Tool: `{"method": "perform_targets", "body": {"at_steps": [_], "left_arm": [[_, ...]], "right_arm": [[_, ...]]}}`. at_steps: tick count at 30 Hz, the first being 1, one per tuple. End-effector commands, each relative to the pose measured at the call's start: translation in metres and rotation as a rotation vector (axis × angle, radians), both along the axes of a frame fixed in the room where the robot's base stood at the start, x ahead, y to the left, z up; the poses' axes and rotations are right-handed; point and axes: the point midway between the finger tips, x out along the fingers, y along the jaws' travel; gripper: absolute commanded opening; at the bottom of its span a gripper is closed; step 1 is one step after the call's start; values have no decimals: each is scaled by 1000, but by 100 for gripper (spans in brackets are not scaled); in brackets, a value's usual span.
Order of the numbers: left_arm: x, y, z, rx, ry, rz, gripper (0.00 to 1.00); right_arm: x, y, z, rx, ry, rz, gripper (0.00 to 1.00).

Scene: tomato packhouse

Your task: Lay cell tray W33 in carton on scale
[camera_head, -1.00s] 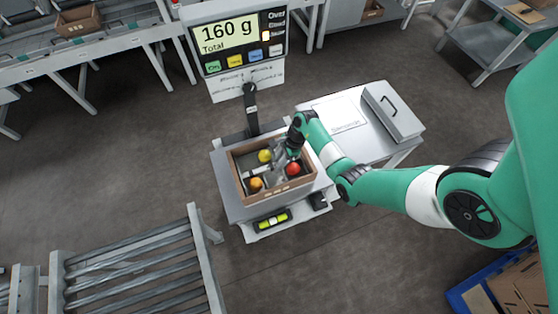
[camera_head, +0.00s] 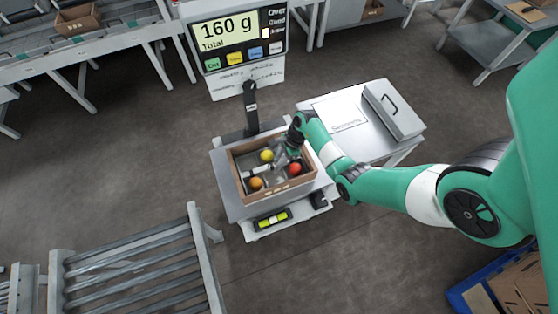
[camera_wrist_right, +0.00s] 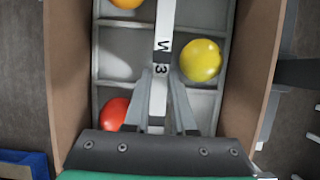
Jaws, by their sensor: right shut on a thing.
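The cell tray W33 (camera_wrist_right: 125,68) is grey with a pale central strip whose visible marking reads "W 3"; the rest is covered by my fingers. It sits inside the brown carton (camera_head: 283,193) on the scale (camera_head: 228,201); whether it touches the carton floor is unclear. Its cells hold an orange tomato (camera_head: 256,183), a yellow tomato (camera_head: 267,156) and a red tomato (camera_head: 295,168). My right gripper (camera_wrist_right: 163,88) is shut on the tray's central strip and reaches into the carton from its far right side. My left gripper is out of view.
The scale display (camera_head: 232,32) reads 160 g Total on a post behind the carton. A side table (camera_head: 345,122) with a grey lidded box (camera_head: 393,112) stands to the right. A roller conveyor (camera_head: 140,265) is at front left, and open floor lies between.

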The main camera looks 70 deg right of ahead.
Motion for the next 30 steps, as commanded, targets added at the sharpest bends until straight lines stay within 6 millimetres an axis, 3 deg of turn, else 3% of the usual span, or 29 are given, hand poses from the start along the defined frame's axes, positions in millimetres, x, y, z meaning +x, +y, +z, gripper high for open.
{"method": "perform_targets", "body": {"at_steps": [23, 24, 30], "left_arm": [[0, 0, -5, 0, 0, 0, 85], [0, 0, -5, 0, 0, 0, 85], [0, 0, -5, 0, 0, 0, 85]], "right_arm": [[0, 0, -8, 0, -2, 1, 0], [0, 0, -8, 0, -2, 1, 26], [0, 0, -8, -1, -1, 1, 59]]}}
